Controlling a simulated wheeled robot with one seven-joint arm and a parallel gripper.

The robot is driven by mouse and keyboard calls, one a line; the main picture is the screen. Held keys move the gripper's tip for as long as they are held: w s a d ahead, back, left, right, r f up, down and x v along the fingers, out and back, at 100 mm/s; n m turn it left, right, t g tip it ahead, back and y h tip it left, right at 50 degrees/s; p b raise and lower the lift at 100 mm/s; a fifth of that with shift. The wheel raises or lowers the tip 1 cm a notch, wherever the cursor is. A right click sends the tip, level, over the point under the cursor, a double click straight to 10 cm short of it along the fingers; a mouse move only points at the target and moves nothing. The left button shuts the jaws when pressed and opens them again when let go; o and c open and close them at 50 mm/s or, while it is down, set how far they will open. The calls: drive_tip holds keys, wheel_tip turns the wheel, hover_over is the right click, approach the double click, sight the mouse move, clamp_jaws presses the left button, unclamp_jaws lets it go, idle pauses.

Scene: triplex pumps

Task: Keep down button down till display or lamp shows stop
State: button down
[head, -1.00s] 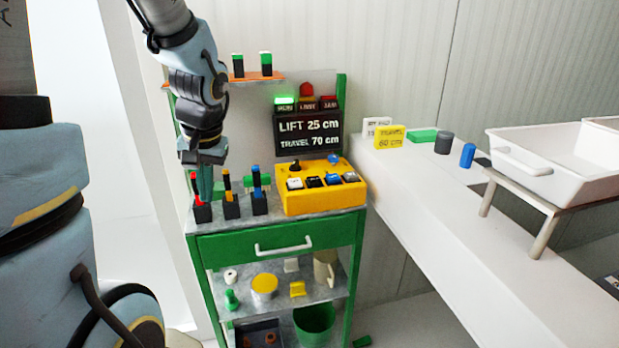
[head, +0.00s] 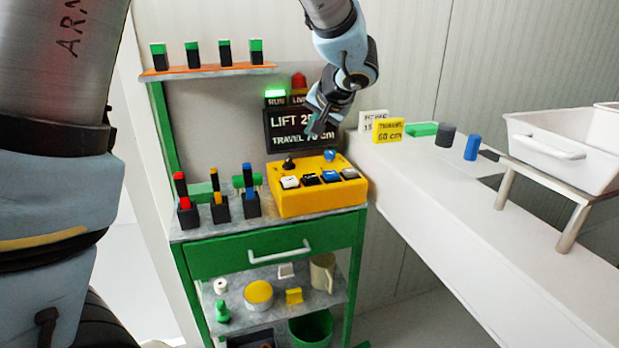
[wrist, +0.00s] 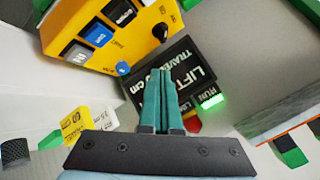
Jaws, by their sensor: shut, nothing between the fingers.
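The yellow control box (head: 318,198) sits on the cart top, with a black knob (head: 288,163), a blue knob (head: 329,155) and a row of white, black (head: 310,180) and blue (head: 330,176) buttons. Their labels are too small to tell which is down. The dark display (head: 290,130) behind it reads LIFT 25 and TRAVEL 70 cm, partly covered by my arm. Above it the RUN lamp (head: 275,96) glows green. My gripper (head: 318,130) is shut and empty, in front of the display above the box, apart from the buttons. Its teal fingers show in the wrist view (wrist: 160,72).
Stands with red (head: 186,205), yellow and blue handles are left of the box. An orange shelf (head: 205,71) holds several green-topped blocks. At right, a white bench (head: 420,185) bears signs, small cylinders and a white tray (head: 565,150).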

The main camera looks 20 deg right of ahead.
drive_tip(key=shift+f, duration=0.1)
drive_tip(key=b, duration=0.4)
hover_over(312, 179)
wheel_tip(312, 179, down, 7)
drive_tip(key=shift+w+f, duration=0.1)
drive_tip(key=shift+f, duration=0.05)
drive_tip(key=shift+f+b, duration=0.7)
drive_tip(key=shift+b, duration=0.1)
